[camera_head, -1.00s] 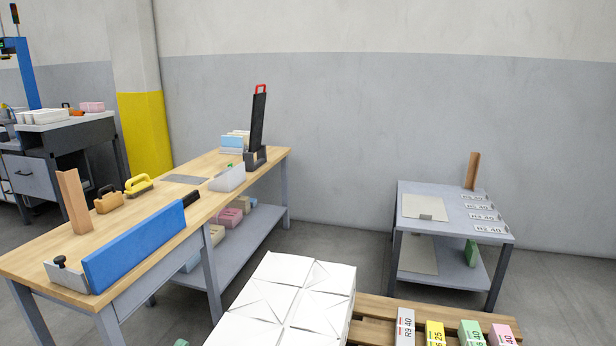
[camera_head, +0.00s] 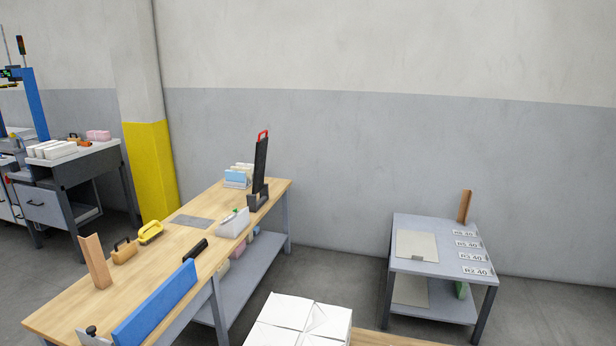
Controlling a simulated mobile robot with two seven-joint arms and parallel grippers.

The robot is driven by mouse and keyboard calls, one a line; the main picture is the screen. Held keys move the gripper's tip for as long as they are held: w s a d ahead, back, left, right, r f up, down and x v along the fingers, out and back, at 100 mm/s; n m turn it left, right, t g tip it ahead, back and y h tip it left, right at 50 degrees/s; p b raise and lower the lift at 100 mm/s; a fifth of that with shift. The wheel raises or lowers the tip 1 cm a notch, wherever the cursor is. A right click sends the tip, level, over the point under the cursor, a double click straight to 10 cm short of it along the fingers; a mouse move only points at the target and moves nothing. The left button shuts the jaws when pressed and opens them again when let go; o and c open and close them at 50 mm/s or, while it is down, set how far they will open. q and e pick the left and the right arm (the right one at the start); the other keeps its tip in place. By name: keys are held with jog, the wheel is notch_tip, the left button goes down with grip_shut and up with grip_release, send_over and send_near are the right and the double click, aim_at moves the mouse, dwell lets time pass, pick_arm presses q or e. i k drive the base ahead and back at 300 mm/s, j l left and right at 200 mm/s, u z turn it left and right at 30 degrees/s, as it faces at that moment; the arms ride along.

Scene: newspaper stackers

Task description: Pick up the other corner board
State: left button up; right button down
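One brown corner board (camera_head: 94,262) stands upright on the near left part of the wooden workbench (camera_head: 60,314). Another brown corner board (camera_head: 464,207) stands upright at the back right of the small grey table (camera_head: 400,264). Neither of my grippers is in the head view, so I cannot see whether they are open or holding anything.
A blue-faced block (camera_head: 155,304) lies along the bench's front edge, with brown and yellow handled tools behind it. A white wrapped stack (camera_head: 298,324) stands at the bottom centre. Label cards (camera_head: 474,257) line the small table's right side. Floor shows between bench and table.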

aim_at(90, 246)
jog(key=u, duration=1.3)
jog(key=i+j+u, duration=0.6)
jog(key=i+u, duration=0.15)
jog(key=i, duration=0.35)
jog(key=i+j+u, duration=0.1)
jog(key=i+u, duration=0.25)
jog(key=i, duration=0.2)
jog(key=i+z, duration=0.6)
jog(key=z, duration=0.15)
jog(key=i+j+z, duration=0.15)
jog(key=z, duration=0.2)
jog(key=i+j, duration=0.05)
jog(key=i, duration=0.05)
